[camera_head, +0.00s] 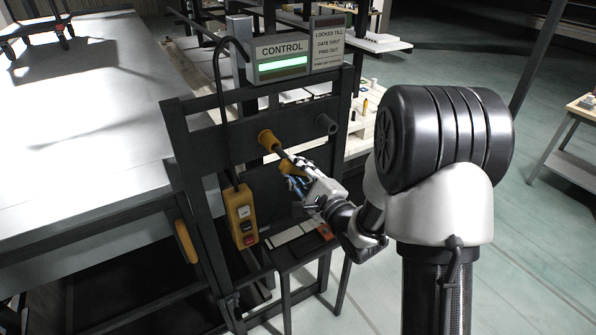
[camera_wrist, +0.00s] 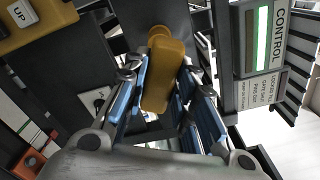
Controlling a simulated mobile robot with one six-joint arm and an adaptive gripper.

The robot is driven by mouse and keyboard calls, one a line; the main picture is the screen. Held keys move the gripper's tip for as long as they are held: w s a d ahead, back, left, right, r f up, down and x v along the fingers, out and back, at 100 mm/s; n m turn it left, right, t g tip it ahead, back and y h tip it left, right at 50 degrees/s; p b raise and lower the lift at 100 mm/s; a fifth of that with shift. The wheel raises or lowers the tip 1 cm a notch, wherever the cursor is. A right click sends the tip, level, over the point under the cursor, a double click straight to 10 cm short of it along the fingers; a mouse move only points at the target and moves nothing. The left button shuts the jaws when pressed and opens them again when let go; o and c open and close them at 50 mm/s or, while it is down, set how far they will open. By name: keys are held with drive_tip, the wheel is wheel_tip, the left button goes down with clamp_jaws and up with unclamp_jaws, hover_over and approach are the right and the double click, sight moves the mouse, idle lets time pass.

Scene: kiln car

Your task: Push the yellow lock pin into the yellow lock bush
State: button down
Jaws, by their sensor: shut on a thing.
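The yellow lock bush (camera_head: 266,138) sticks out of the dark upright frame below the control box. My gripper (camera_head: 296,176) is in front of it, to its lower right, and is shut on the yellow lock pin (camera_head: 287,168). In the wrist view, the pin's yellow grip (camera_wrist: 161,80) lies between the blue-padded fingers. In the head view, a grey shaft runs from the grip toward the bush and its end meets the bush mouth. How deep it sits cannot be told. The fingers partly hide the grip.
A grey bush (camera_head: 327,124) sits right of the yellow one. A yellow push-button box (camera_head: 242,215) hangs at lower left. The control box (camera_head: 281,59) with a lit green display is above. A tray (camera_head: 300,242) is below my gripper. Open floor lies to the right.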

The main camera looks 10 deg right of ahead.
sight(284, 154)
drive_tip(key=shift+x, duration=2.95)
drive_tip(key=shift+w+a, duration=0.2)
drive_tip(key=shift+w, duration=0.35)
drive_tip(key=c, duration=1.2)
unclamp_jaws()
drive_tip(key=shift+c, duration=0.2)
drive_tip(key=shift+o, duration=1.2)
drive_tip(key=shift+s, duration=0.1)
drive_tip(key=shift+b+v, duration=0.35)
drive_tip(key=shift+v, duration=1.8)
